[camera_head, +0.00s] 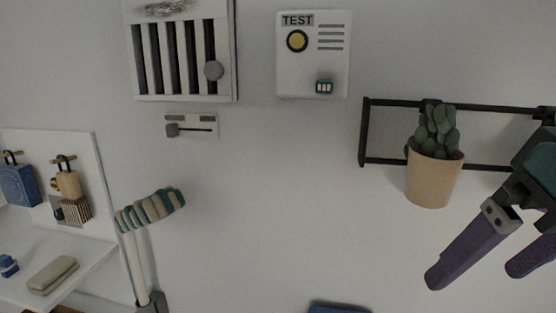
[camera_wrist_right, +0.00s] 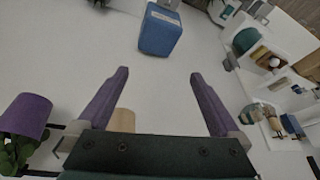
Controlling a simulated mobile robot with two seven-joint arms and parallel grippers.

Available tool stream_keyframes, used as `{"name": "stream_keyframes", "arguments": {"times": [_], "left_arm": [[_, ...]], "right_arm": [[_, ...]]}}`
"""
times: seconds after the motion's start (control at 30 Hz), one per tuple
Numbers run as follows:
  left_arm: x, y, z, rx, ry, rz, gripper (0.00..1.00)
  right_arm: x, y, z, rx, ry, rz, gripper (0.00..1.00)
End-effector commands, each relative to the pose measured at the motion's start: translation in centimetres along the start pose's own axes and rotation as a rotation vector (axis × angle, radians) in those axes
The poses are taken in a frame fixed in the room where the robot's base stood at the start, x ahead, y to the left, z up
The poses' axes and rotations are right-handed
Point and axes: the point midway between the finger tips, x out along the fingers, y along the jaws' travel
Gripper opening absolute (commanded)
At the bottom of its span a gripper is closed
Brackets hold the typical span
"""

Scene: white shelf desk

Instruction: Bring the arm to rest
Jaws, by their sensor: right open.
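My right gripper (camera_head: 478,274) comes in from the right edge in the head view, with two purple fingers spread apart. It also shows in the right wrist view (camera_wrist_right: 158,85), open, with nothing between the fingertips. In the head view it is in front of and below the potted succulent (camera_head: 435,182) on the black wall rack (camera_head: 385,163). My left gripper is not in view.
The wall carries a slotted vent panel (camera_head: 225,40), a slider (camera_head: 205,130) and a TEST box (camera_head: 335,75). A striped-head lamp or handle (camera_head: 150,210) stands at the lower left, beside a white shelf (camera_head: 100,252). A blue box (camera_wrist_right: 160,32) lies beyond the fingers in the wrist view.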

Motion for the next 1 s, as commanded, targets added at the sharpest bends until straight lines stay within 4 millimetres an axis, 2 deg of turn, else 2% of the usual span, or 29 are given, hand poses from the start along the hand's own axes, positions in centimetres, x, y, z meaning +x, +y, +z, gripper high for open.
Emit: {"name": "stream_keyframes", "arguments": {"times": [0.1,0.27,0.4,0.53,0.7,1.0], "left_arm": [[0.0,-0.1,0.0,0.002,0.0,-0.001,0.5],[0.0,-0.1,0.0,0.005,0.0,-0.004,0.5],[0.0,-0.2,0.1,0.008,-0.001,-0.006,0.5],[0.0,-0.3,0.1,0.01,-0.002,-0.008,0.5],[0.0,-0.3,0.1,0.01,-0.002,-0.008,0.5],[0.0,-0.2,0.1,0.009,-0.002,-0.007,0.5]], "right_arm": [[2.1,-2.1,2.9,-0.052,-0.006,-0.056,1.0],[4.4,-4.1,8.4,-0.098,-0.005,-0.102,1.0],[5.2,-3.9,13.3,-0.111,-0.021,-0.071,1.0],[5.2,-2.8,16.8,-0.12,-0.053,-0.018,1.0],[5.0,-1.8,18.8,-0.132,-0.079,0.025,1.0],[5.0,-1.7,18.9,-0.135,-0.081,0.029,1.0]]}}
